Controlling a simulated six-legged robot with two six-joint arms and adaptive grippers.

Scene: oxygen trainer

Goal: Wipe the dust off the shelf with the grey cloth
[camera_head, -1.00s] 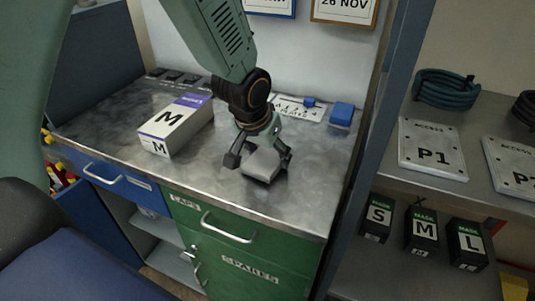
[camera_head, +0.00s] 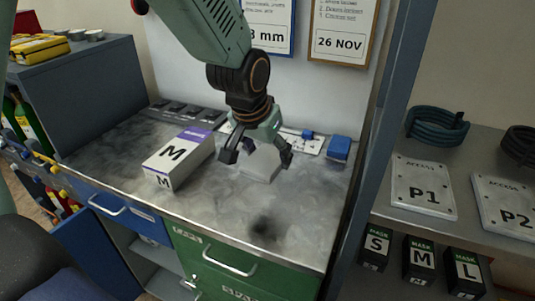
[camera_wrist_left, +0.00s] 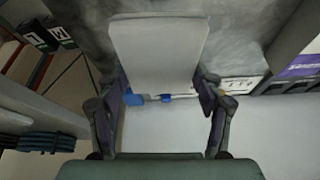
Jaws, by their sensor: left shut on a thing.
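My left gripper (camera_head: 258,158) is shut on the grey cloth (camera_head: 262,164), which looks like a pale, flat-sided pad. The cloth is at or just above the metal shelf top (camera_head: 215,205), right of the M box; contact cannot be told. In the left wrist view the cloth (camera_wrist_left: 160,50) sits between the two fingers (camera_wrist_left: 160,97). A dark dust smudge (camera_head: 265,228) lies in front of the cloth near the front edge. More dark dust (camera_head: 105,142) covers the left part of the top. My right gripper is not in view.
The white and purple M box (camera_head: 180,158) stands left of the cloth. A blue block (camera_head: 339,148) and a white plate (camera_head: 300,140) lie at the back. A blue-grey upright (camera_head: 380,130) bounds the top on the right. Drawers are below.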

